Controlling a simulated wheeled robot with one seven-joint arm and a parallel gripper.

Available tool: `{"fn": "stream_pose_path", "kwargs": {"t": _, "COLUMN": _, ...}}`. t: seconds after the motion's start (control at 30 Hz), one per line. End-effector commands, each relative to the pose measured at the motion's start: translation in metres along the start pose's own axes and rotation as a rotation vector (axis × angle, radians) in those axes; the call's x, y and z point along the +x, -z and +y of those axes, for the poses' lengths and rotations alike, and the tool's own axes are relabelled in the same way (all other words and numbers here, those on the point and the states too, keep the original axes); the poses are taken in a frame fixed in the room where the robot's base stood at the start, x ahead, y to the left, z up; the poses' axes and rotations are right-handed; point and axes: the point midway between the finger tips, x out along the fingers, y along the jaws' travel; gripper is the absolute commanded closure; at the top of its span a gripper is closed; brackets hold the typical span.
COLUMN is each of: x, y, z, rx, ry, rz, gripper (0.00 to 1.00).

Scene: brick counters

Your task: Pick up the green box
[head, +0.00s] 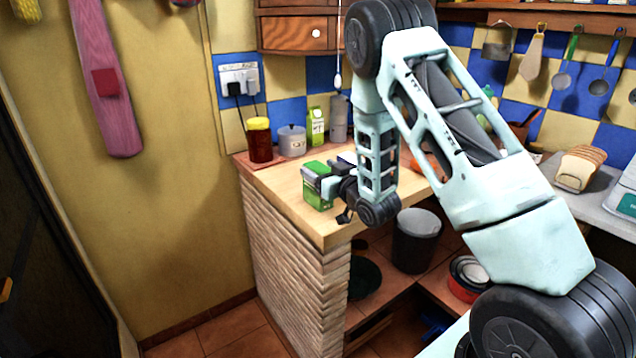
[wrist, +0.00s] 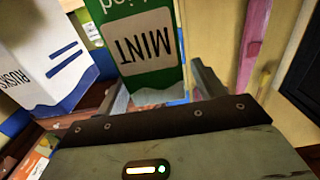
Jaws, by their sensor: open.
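The green box (head: 317,188) stands near the front edge of the wooden counter in the head view. I cannot tell whether either finger touches the box.
A white RUSKS box (wrist: 45,50) is close by on the left in the wrist view. On the wooden counter (head: 285,182) stand a jar with a yellow lid (head: 259,140), a grey pot (head: 292,141) and a green-white carton (head: 316,126) behind the green box.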

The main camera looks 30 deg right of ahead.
Motion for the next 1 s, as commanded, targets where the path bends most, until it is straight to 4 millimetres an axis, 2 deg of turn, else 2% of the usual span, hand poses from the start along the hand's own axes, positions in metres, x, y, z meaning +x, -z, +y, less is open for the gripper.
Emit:
{"fn": "stream_pose_path", "kwargs": {"t": 0.13, "x": 0.0141, "y": 0.0004, "z": -0.0002, "rx": 0.000, "ry": 0.001, "rz": 0.000, "gripper": 0.31}}
{"fn": "stream_pose_path", "kwargs": {"t": 0.37, "x": 0.0157, "y": -0.0005, "z": 0.0000, "rx": 0.001, "ry": 0.000, "rz": 0.000, "gripper": 0.31}}
{"fn": "stream_pose_path", "kwargs": {"t": 0.47, "x": 0.0156, "y": -0.0005, "z": 0.0000, "rx": 0.001, "ry": 0.000, "rz": 0.000, "gripper": 0.53}}
{"fn": "stream_pose_path", "kwargs": {"t": 0.6, "x": 0.0155, "y": -0.0005, "z": 0.0000, "rx": 0.000, "ry": 0.000, "rz": 0.000, "gripper": 0.92}}
{"fn": "stream_pose_path", "kwargs": {"t": 1.0, "x": 0.0159, "y": 0.0070, "z": 0.0002, "rx": 0.000, "ry": 0.000, "rz": 0.002, "gripper": 0.91}}
